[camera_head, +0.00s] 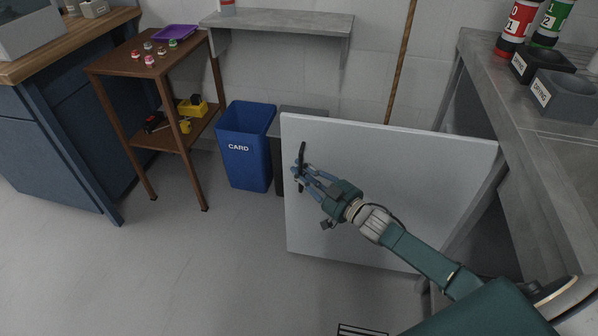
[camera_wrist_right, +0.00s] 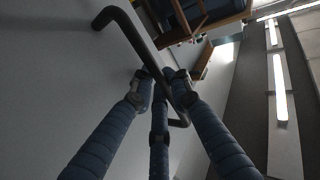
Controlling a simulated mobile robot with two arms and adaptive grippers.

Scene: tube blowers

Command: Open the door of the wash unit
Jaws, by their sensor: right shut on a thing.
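The door (camera_head: 400,165) is a flat pale grey-white panel in the middle of the head view. It stands out to the left from the grey bench, into the room, so it appears swung open. Its black bar handle (camera_head: 302,153) is near the left edge. My right gripper (camera_head: 304,172) is shut on this handle. In the right wrist view its blue ribbed fingers (camera_wrist_right: 163,88) close around the black handle (camera_wrist_right: 134,36). The inside of the wash unit is hidden. My left gripper is not in view.
A blue CARD bin (camera_head: 245,165) and a dark bin stand left of the door, the dark one partly hidden behind it. A brown shelf table (camera_head: 120,65) is farther left. The bench (camera_head: 490,70) with bottles and grey trays is at right. The floor at front left is clear.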

